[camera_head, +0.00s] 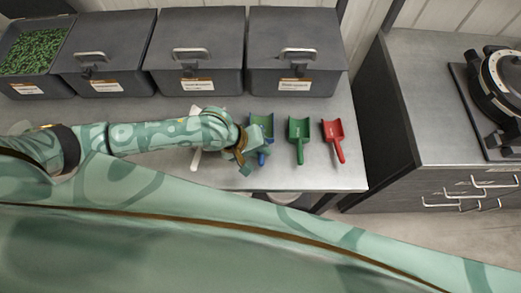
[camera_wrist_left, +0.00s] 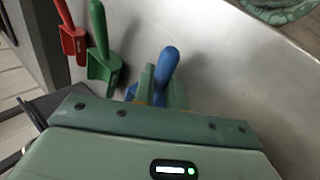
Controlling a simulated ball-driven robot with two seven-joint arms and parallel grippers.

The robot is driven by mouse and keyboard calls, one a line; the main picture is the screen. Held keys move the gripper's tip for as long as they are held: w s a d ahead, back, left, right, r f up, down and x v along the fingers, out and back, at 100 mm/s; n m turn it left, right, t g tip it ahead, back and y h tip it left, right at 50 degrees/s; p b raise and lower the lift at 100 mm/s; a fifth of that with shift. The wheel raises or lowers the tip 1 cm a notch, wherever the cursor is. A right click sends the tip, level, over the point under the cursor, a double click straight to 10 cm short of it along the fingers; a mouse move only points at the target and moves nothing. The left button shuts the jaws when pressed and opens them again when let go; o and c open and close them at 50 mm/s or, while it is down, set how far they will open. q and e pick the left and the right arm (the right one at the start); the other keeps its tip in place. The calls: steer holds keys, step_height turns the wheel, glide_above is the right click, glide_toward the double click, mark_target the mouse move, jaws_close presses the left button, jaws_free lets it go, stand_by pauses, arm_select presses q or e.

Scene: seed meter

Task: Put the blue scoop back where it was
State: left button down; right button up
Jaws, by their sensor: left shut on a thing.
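The scoop's bowl is mostly hidden there. I cannot tell whether the scoop touches the bench. My right gripper is not in view.
A green scoop (camera_head: 298,130) and a red scoop (camera_head: 333,131) lie to the right. A white scoop (camera_head: 196,158) lies partly under my left arm. Grey lidded bins (camera_head: 293,60) and an open bin of green pellets (camera_head: 32,50) line the back. The bench front edge is close.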

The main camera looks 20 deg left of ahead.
arm_select(q)
steer(key=c, duration=1.4)
jaws_free()
steer(key=shift+f, duration=0.1)
steer(key=shift+c, duration=0.2)
steer(key=p+v, duration=0.3)
steer(key=v, duration=0.9)
steer(key=shift+p, duration=0.3)
